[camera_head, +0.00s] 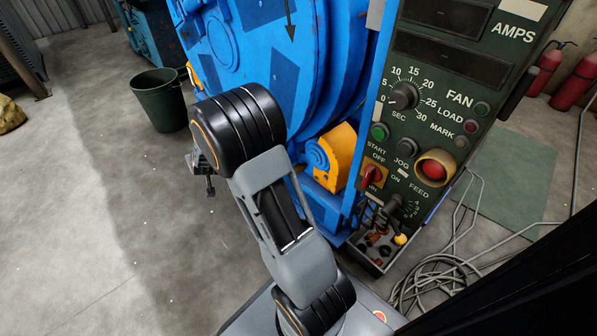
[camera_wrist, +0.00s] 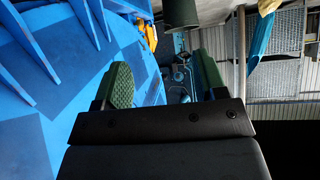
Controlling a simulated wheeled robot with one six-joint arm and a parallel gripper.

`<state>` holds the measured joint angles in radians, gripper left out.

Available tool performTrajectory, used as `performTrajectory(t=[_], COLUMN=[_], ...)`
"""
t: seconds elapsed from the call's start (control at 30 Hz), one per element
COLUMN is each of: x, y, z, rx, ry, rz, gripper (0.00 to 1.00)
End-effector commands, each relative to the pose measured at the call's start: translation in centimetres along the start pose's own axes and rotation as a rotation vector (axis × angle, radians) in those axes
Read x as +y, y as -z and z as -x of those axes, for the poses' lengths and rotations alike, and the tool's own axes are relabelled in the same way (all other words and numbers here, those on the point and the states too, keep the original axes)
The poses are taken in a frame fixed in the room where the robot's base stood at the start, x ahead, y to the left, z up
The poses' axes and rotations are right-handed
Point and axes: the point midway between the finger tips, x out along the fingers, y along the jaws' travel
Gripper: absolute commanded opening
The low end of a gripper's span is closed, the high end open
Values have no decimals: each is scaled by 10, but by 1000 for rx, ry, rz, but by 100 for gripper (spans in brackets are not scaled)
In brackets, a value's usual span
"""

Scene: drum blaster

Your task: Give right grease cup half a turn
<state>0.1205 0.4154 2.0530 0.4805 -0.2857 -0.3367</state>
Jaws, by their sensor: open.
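My gripper (camera_wrist: 165,82) is open in the wrist view. Its two green-padded fingers stand apart, with nothing seen held between them. The big blue drum machine (camera_wrist: 50,90) fills the left of that view, close beside the left finger. I cannot clearly make out the right grease cup in either view. Small blue-grey parts (camera_wrist: 181,72) show beyond the gap between the fingers, too small to name.
A green control panel (camera_head: 445,95) with knobs and buttons stands right of the drum. An open box of small items (camera_head: 375,250) sits below it. Loose grey cables (camera_head: 430,280) lie on the floor. A dark green bucket (camera_head: 160,100) stands left; the floor at left is mostly clear.

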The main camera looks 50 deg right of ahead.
Motion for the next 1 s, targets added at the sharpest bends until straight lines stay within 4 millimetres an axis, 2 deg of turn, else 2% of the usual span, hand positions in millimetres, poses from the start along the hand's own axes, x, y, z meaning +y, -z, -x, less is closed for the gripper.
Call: performTrajectory(t=[0.03, 0.1, 0.2, 0.3, 0.4, 0.5, 0.6, 0.7, 0.83, 1.0], x=[19, 47, 90, 132, 166, 191, 207, 215, 220, 231], y=[-11, -22, -49, -87, -128, -168, -202, -226, -246, -250], z=[-32, -65, -100, -119, -123, -117, -107, -96, -85, -82], rx=[46, 130, 230, 304, 355, 385, 401, 410, 415, 417], ry=[-78, -198, -395, -603, -803, -980, -1125, -1230, -1316, -1358], rz=[-12, -17, 2, 49, 117, 196, 273, 339, 395, 421], gripper=[65, 65, 65, 65, 65, 65, 65, 65, 65, 65])
